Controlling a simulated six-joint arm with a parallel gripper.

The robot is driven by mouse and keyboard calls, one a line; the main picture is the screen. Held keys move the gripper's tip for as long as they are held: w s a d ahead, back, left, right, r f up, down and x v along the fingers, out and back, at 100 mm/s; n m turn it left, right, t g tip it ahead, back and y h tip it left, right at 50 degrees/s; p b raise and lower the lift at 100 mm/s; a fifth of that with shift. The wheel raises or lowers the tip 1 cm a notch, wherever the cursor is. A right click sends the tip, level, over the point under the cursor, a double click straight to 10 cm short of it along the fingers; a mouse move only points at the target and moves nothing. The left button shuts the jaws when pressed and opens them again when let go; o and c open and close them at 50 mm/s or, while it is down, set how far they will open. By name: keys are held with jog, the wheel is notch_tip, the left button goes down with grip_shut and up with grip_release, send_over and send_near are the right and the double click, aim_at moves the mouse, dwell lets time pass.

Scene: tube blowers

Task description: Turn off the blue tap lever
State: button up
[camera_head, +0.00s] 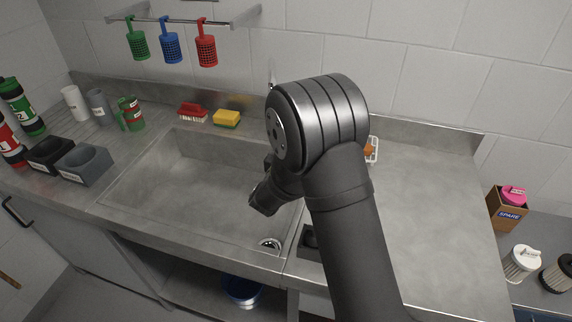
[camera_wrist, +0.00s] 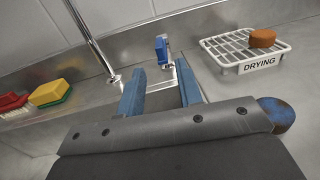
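The blue tap lever (camera_wrist: 162,50) stands upright on a small metal base behind the sink, near the middle of the wrist view. A thin silver tap pipe (camera_wrist: 92,42) rises to its left. My gripper (camera_wrist: 160,70) has its two blue fingers spread, with nothing between them. The lever appears beyond the fingertips, in line with the gap and apart from them. In the head view my arm hides the lever, and only a sliver of the tap (camera_head: 271,76) shows.
A white drying rack (camera_wrist: 243,49) with an orange-brown round item (camera_wrist: 262,38) stands right of the lever. A yellow sponge (camera_head: 227,118) and a red brush (camera_head: 193,113) lie left of the tap. The sink basin (camera_head: 170,185) is empty. The right counter (camera_head: 435,210) is clear.

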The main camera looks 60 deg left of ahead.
jog(key=v, duration=0.8)
jog(key=shift+s, duration=0.1)
jog(key=shift+a+m, duration=0.1)
jog(key=shift+m, duration=0.2)
jog(key=c, duration=0.6)
jog(key=a+m+h, duration=0.1)
jog(key=a+m, duration=0.1)
jog(key=m, duration=0.3)
jog(key=s+a+m+t+h, duration=0.1)
jog(key=a+m, duration=0.2)
jog(key=m, duration=0.3)
jog(key=a+m+t+h, duration=0.1)
jog(key=a+m, duration=0.2)
jog(key=m, duration=0.2)
jog(key=shift+s+a+m, duration=0.25)
jog(key=shift+s+m, duration=0.05)
grip_shut()
jog(key=w+a+m, duration=0.2)
jog(key=w+m, duration=0.1)
jog(key=w, duration=0.8)
jog(key=shift+a+m+h, duration=0.25)
jog(key=shift+m+h, duration=0.05)
jog(key=shift+h, duration=0.1)
